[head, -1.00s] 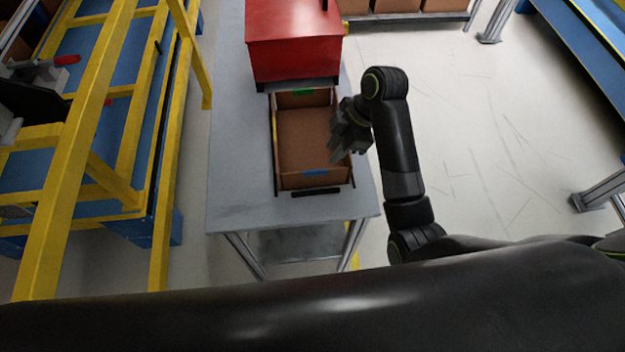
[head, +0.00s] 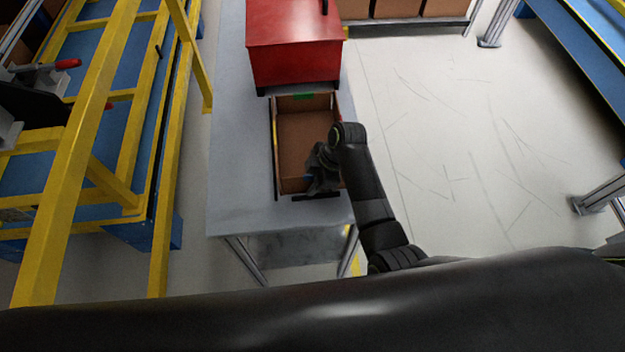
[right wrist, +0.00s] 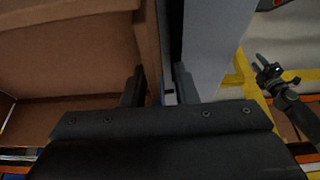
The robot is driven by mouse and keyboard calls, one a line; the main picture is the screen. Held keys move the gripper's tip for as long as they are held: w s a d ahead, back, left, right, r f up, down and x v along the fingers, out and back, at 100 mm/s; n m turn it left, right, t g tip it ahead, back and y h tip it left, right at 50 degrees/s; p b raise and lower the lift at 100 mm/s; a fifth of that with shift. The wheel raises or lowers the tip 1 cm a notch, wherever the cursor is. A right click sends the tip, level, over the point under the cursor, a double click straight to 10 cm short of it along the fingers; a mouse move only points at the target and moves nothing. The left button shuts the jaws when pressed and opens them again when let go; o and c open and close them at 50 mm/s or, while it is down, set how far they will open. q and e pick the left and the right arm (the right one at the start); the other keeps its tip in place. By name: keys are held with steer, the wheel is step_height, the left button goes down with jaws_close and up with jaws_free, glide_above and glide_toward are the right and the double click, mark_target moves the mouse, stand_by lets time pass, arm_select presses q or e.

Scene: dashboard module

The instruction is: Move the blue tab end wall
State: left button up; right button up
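The brown open box (head: 276,150) lies on the grey table, with a green tab (head: 303,97) at its far end. The near end wall (head: 292,185), which carries the blue tab, is partly covered by my right gripper (head: 319,180); the tab itself is hidden. In the right wrist view, my right gripper (right wrist: 159,88) has its fingers apart. A brown wall edge (right wrist: 151,45) runs between them, one finger on the box side, the other outside; contact cannot be told. My left gripper (right wrist: 269,68) appears small at right in that view, fingers apart and empty.
A red housing (head: 293,45) stands directly behind the box. The grey table (head: 238,190) is clear left of the box. A yellow frame (head: 85,150) stands farther left. Open floor (head: 440,130) lies to the right.

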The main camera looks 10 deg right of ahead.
steer(key=shift+c, duration=0.3)
jaws_close()
stand_by(1.1)
